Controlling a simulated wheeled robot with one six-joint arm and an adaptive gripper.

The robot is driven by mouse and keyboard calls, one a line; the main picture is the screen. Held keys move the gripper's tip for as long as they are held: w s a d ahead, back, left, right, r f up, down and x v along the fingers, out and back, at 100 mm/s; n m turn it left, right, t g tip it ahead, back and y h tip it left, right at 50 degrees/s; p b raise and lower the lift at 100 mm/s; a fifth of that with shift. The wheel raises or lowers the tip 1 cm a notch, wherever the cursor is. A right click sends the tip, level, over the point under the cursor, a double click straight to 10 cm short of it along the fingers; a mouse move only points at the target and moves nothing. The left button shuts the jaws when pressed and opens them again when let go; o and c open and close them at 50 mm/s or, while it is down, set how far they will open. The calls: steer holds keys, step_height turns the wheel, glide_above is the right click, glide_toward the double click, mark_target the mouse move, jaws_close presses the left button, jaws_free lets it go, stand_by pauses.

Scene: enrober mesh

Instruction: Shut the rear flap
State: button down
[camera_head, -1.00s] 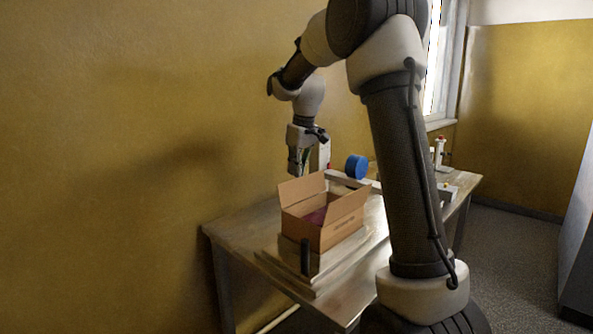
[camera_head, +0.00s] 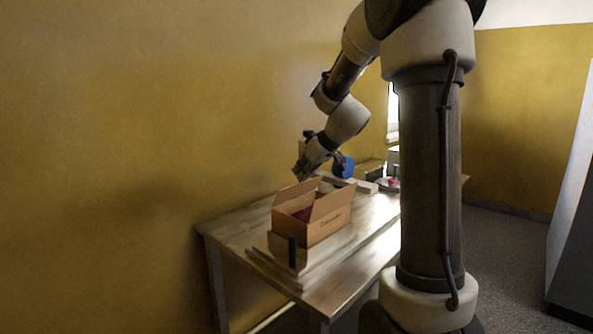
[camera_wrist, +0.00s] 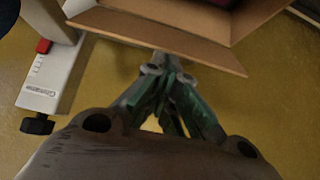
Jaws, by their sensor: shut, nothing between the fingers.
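An open cardboard box (camera_head: 318,230) stands on the table, with a dark red item (camera_head: 302,214) partly visible inside. A raised flap (camera_head: 296,190), which looks like the rear one, stands at the side by my gripper. Another flap (camera_head: 334,202) stands up on the right side. My gripper (camera_head: 299,177) is shut and empty, tilted, just behind the rear flap. In the wrist view that flap (camera_wrist: 160,40) spans the top, and my fingertips (camera_wrist: 167,66) are close to its outer edge. I cannot tell whether they touch it.
The box sits on a low platform with a black post (camera_head: 292,252) at its front on the table (camera_head: 345,275). A blue round object (camera_head: 343,167) stands behind. A white device with a red button (camera_wrist: 55,75) lies beside the box. The yellow wall is close behind.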

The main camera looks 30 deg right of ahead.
steer(key=shift+s+d+f, duration=0.3)
steer(key=shift+s+f, duration=0.25)
steer(key=shift+s, duration=0.2)
steer(key=shift+s+d+f, duration=0.25)
steer(key=shift+s+f, duration=0.3)
steer(key=shift+s, duration=0.2)
steer(key=shift+s+d+f, duration=0.3)
steer(key=shift+s+f, duration=0.25)
steer(key=shift+s, duration=0.2)
steer(key=shift+w+f, duration=0.1)
